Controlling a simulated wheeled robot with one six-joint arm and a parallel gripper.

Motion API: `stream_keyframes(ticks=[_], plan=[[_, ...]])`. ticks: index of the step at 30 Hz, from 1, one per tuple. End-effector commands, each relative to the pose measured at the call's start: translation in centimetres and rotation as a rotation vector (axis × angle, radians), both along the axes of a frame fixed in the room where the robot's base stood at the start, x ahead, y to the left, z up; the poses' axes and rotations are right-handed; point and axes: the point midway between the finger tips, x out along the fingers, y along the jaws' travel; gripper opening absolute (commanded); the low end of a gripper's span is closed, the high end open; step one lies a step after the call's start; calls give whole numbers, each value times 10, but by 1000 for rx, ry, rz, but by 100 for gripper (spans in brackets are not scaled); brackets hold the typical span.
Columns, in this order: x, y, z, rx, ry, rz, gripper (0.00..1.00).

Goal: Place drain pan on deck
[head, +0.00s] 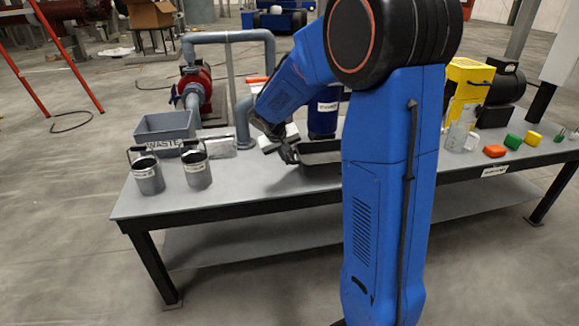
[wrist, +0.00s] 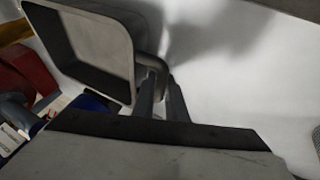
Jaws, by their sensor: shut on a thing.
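The drain pan (head: 318,158) is a dark, shallow, open pan over the middle of the grey table, partly hidden behind my blue arm in the head view. No part marked as the deck can be read.
The grey table (head: 255,190) has free room at front. Two grey buckets (head: 148,178) (head: 197,172) and a WASTE bin (head: 165,125) stand left. A blue drum (head: 322,115) stands behind the pan.

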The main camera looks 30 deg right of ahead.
Motion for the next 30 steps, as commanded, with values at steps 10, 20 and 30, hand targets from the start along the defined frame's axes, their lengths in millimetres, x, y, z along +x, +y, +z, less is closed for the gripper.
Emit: stream_keyframes(ticks=[10, 20, 30], plan=[[0, 0, -34, 1, 0, 0, 0], [0, 0, -34, 1, 0, 0, 31], [-2, 4, -26, -1, -1, 2, 31]])
